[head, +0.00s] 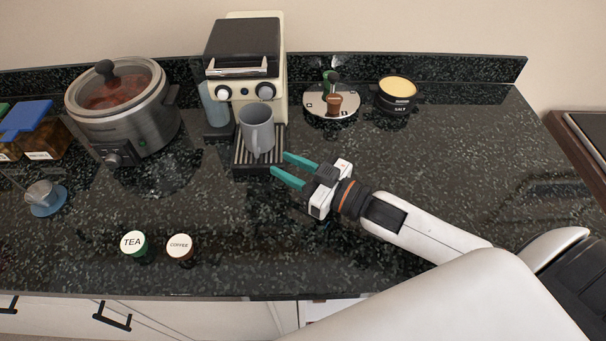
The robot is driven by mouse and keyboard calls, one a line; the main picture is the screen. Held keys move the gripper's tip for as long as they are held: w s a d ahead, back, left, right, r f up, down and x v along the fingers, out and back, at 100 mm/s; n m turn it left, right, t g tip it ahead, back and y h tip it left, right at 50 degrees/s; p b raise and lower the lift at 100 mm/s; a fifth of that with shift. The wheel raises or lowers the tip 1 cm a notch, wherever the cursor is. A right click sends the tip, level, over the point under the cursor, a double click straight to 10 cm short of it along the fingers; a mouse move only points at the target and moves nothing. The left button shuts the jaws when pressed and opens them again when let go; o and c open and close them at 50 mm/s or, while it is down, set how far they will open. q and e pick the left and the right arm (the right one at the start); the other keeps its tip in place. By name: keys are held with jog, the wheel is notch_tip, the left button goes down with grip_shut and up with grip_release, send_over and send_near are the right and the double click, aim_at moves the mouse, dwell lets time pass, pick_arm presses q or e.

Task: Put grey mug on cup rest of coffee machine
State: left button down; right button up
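The grey mug (257,130) stands upright on the dark slatted cup rest (244,160) of the cream and black coffee machine (245,62). Its handle faces the front. My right gripper (281,165) is at the front right of the mug, with its two teal fingers apart and pointing left toward the cup rest. Nothing shows between the fingers, and they look clear of the mug. My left gripper is outside the picture.
A slow cooker (125,105) stands left of the machine. A round tray (330,103) and a salt pot (396,94) stand to the right. Tea (133,243) and coffee (180,246) jars stand near the front edge. The counter's right half is mostly free.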

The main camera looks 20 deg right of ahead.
jog(key=shift+v, duration=1.65)
